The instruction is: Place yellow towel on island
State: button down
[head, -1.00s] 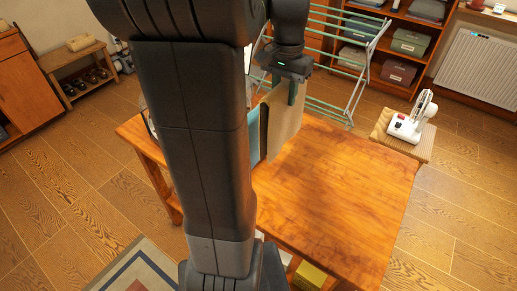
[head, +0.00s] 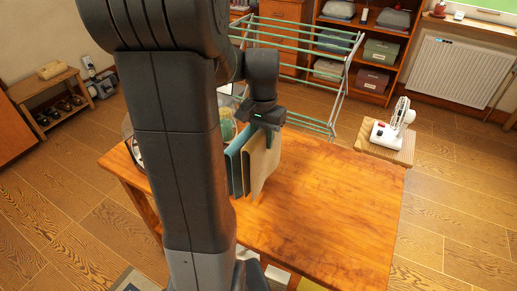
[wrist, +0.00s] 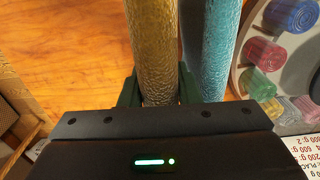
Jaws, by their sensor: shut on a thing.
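The yellow towel (head: 264,163), tan-gold in colour, hangs upright from my gripper (head: 268,127) over the wooden island (head: 335,195). In the wrist view the towel (wrist: 155,45) runs between the two fingers, and my gripper (wrist: 157,92) is shut on it. Its lower edge is close to the island top; I cannot tell whether it touches. A teal towel (head: 236,160) stands just left of it in the head view. In the wrist view the teal towel (wrist: 214,45) is outside the right-hand finger. My arm hides part of the island's left side.
A round holder (wrist: 243,85) with several coloured rolls is beside the teal towel, partly hidden in the head view. A drying rack (head: 340,45) stands behind the island. A white fan (head: 391,130) sits on a wooden stool to the right. The island's right half is clear.

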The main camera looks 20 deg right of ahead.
jog(key=shift+a+f, duration=0.1)
jog(key=shift+f, duration=2.05)
jog(key=c, duration=1.3)
grip_release()
jog(key=shift+c, duration=0.2)
notch_tip(320, 180, up, 12)
jog(key=shift+r, duration=0.1)
